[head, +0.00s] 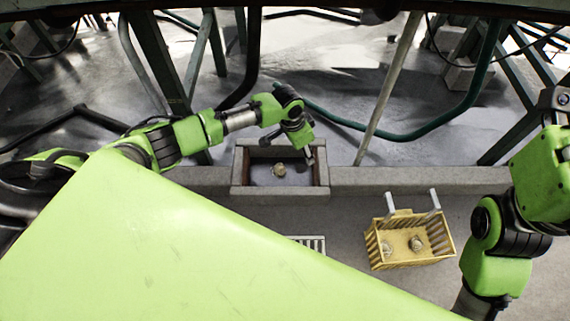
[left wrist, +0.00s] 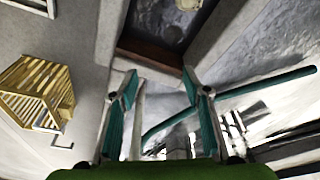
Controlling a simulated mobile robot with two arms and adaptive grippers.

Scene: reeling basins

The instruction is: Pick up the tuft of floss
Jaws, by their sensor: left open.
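A small pale round tuft of floss (head: 279,169) lies inside the square stone basin (head: 238,170), near its middle. It also shows in the left wrist view, cut by the top edge (left wrist: 187,4). My left gripper (head: 312,157) is above the basin's right side, to the right of the tuft and apart from it. In the left wrist view its teal fingers (left wrist: 160,78) are spread with nothing between them. My right arm shows at the right of the head view, but its gripper is out of frame.
A yellow slatted crate (head: 378,257) holding two pale round tufts stands right of the basin; it also shows in the left wrist view (left wrist: 38,90). A white slatted piece (head: 311,243) lies below the basin. A low wall runs beside the basin, with pipes and metal legs behind.

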